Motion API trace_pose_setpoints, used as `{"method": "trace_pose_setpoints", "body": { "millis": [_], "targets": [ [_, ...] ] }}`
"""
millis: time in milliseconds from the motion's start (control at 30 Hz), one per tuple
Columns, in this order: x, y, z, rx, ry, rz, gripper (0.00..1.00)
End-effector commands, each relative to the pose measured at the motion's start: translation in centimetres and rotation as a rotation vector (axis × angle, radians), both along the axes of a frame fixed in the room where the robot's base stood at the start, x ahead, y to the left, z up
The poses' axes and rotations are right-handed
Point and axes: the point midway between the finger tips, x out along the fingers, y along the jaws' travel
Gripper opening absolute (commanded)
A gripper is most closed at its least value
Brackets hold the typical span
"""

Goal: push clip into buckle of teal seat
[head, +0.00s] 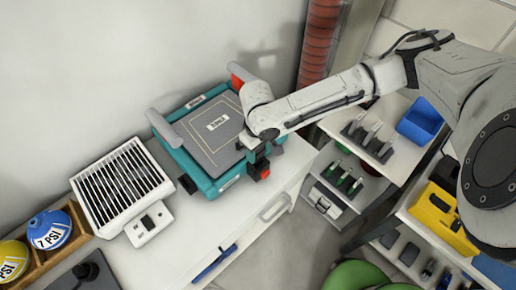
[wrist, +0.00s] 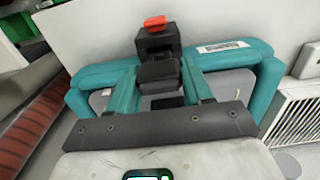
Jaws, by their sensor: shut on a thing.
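The teal seat (head: 206,140) with its grey pad rests on the white cabinet top, and its teal frame (wrist: 232,57) shows in the wrist view. My gripper (head: 254,146) is at the seat's front right corner. In the wrist view, my gripper (wrist: 160,82) is shut on the black clip (wrist: 160,73) between two teal fingers. The black buckle (wrist: 158,42) with a red button (wrist: 155,22) is directly beyond the clip. The buckle's red part (head: 264,172) shows below my gripper in the head view. The clip appears close to the buckle; I cannot tell whether it is inside.
A white slatted heater (head: 122,183) stands left of the seat, beside a wooden rack with labelled balls (head: 50,230). Shelves with tools and a blue bin (head: 420,120) are at the right. The cabinet top in front of the seat is mostly clear.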

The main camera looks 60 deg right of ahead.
Motion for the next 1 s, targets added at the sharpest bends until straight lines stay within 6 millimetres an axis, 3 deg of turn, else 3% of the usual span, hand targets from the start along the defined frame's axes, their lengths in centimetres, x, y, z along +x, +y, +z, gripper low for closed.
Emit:
{"method": "trace_pose_setpoints", "body": {
  "millis": [1000],
  "targets": [
    [0.0, 0.0, -1.2, 0.000, -0.001, -0.002, 0.21]
  ]
}}
